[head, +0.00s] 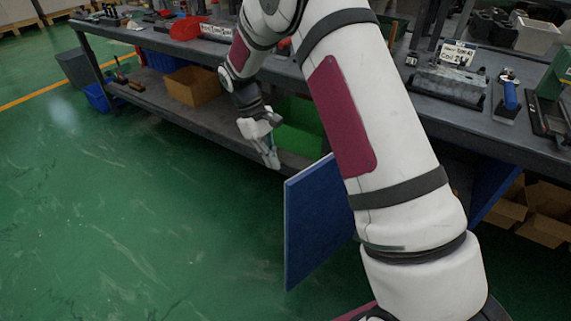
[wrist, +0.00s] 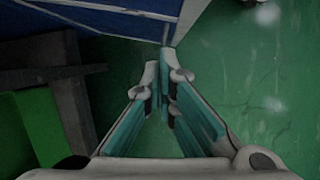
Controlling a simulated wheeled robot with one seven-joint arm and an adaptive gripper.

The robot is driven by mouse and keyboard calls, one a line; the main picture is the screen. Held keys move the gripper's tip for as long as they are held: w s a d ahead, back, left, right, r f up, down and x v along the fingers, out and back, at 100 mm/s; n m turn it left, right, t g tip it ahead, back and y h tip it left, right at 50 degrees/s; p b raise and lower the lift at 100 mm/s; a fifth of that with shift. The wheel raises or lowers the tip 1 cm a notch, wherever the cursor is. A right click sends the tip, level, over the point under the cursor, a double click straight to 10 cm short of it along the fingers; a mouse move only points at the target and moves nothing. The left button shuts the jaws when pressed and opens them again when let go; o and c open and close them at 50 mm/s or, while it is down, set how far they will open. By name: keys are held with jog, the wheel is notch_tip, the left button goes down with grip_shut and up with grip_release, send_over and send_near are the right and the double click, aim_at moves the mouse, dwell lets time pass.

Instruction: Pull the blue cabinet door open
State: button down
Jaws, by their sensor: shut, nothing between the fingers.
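The blue cabinet door (head: 312,222) stands swung out from under the workbench, with its free edge toward the open floor. My arm hides part of it. It also shows at the top of the wrist view (wrist: 120,24), with a pale edge. My gripper (head: 274,162) is to the left of the door, low in front of the bench, with its fingers pointing down in the head view. In the wrist view my gripper (wrist: 165,62) is shut and empty, its fingertips close to the door's lower corner. I cannot tell whether they touch it.
The dark workbench (head: 150,42) holds tools and valve blocks (head: 448,82). Its lower shelf (head: 160,110) carries a cardboard box (head: 193,86), and a green bin (head: 300,142) is behind my gripper. More cardboard boxes (head: 545,205) stand at right. The green floor (head: 130,220) at left is clear.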

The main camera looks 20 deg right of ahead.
aim_at(289, 182)
notch_tip(289, 182, up, 6)
jog(key=m+t+y+p, duration=0.1)
jog(key=m+y+p, duration=0.1)
jog(key=s+d+f+b, duration=0.2)
jog(key=s+f, duration=0.3)
jog(key=f, duration=0.5)
jog(key=shift+s+d+b, duration=0.25)
jog(key=shift+s+b, duration=0.1)
jog(key=shift+b, duration=0.2)
